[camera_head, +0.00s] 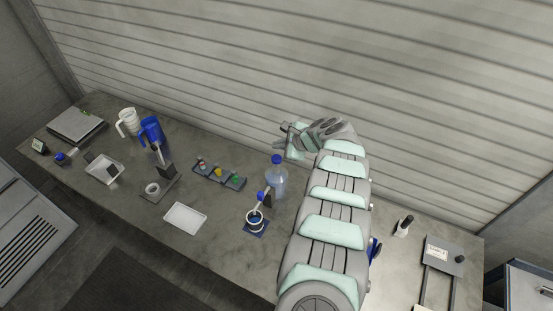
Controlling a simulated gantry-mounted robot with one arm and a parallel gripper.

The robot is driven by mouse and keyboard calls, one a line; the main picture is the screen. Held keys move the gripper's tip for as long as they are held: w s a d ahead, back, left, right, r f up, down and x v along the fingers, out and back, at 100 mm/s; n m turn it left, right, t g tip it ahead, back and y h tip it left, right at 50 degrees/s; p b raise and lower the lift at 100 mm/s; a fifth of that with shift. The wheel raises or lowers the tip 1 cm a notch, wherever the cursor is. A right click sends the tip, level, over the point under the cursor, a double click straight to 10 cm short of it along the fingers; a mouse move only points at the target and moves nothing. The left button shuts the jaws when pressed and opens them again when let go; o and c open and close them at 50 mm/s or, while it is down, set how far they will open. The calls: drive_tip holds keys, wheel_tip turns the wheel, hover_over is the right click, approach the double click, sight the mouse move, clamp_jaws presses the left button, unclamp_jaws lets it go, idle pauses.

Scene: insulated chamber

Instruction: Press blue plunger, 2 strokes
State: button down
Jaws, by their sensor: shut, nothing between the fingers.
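A small device with a blue knob (262,195) stands near the middle of the table. I cannot tell for certain which blue part is the plunger. A clear bottle (277,182) with a blue cap (277,159) stands upright right behind the knob. My gripper (280,138) is near the back wall, above and behind the bottle in the picture. It points left, is shut and empty, and appears apart from the bottle and knob. My arm covers the table to the right.
A dark tray with small coloured items (218,174) lies left of the bottle. The ribbed wall (330,60) is close behind my gripper.

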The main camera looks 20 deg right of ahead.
sight(278, 159)
drive_tip(key=shift+f+b, duration=1.2)
drive_tip(key=shift+f, duration=0.3)
drive_tip(key=shift+f+b, duration=0.2)
drive_tip(key=shift+b, duration=0.1)
idle(0.6)
drive_tip(key=shift+f+b, duration=0.2)
drive_tip(key=shift+b, duration=0.15)
drive_tip(key=shift+f+b, duration=1.65)
drive_tip(key=shift+f, duration=0.05)
idle(1.4)
drive_tip(key=shift+r, duration=0.1)
drive_tip(key=shift+r+p, duration=0.75)
drive_tip(key=shift+r, duration=1.3)
drive_tip(key=shift+r+p, duration=0.7)
drive_tip(key=shift+r, duration=1.75)
